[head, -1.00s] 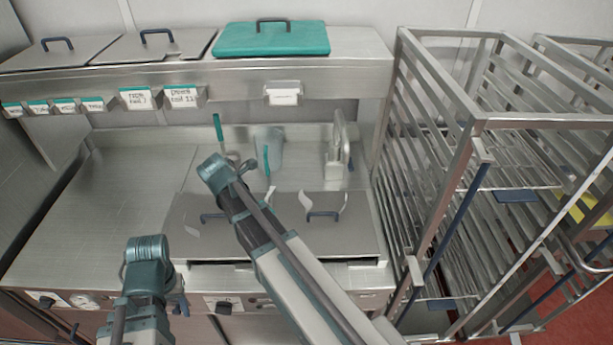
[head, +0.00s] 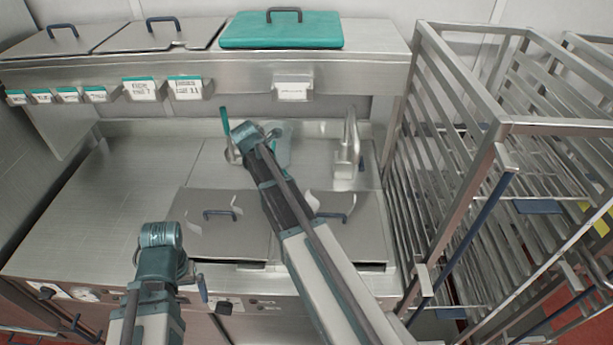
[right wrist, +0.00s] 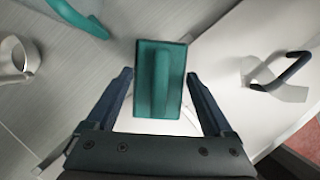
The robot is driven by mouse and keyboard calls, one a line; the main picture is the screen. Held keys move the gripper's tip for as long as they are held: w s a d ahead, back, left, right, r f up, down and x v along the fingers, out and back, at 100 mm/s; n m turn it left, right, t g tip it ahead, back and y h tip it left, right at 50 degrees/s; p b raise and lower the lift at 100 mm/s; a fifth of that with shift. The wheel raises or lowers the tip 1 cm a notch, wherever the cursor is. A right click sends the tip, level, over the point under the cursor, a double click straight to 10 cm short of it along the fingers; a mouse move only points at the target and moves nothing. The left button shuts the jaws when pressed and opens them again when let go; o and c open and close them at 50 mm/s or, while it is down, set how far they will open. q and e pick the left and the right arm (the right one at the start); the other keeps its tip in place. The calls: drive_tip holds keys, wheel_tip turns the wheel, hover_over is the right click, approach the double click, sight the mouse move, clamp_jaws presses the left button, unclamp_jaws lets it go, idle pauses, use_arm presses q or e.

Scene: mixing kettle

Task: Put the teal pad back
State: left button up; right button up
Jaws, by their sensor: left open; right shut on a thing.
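The teal pad (right wrist: 160,85) is a small rectangular block with a raised grip ridge, seen in the right wrist view. My right gripper (right wrist: 160,76) is shut on it, with a dark finger on either side. In the head view my right arm reaches over the counter, and its gripper and the pad cannot be made out there. My left gripper (head: 198,284) is open and empty, low at the counter's front edge.
Lids with dark handles (head: 220,214) lie on the front counter. A teal-handled tool (head: 225,122), a clear jug (head: 283,140) and a metal fixture (head: 349,150) stand behind. A large teal lid (head: 282,30) lies on the shelf. A rack (head: 508,160) stands right. The left counter is clear.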

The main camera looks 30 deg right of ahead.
drive_tip(key=w+d, duration=0.1)
drive_tip(key=d, duration=0.3)
drive_tip(key=w+d+f+b, duration=0.1)
drive_tip(key=d, duration=0.3)
drive_tip(key=w+d+f+b, duration=0.1)
drive_tip(key=d, duration=0.4)
drive_tip(key=shift+w, duration=0.1)
drive_tip(key=shift+f, duration=0.25)
wheel_tip(320, 180, down, 5)
drive_tip(key=b, duration=0.5)
drive_tip(key=shift+a+r, duration=0.1)
drive_tip(key=shift+r, duration=0.1)
drive_tip(key=shift+f, duration=0.1)
drive_tip(key=shift+f, duration=0.15)
drive_tip(key=o, duration=0.9)
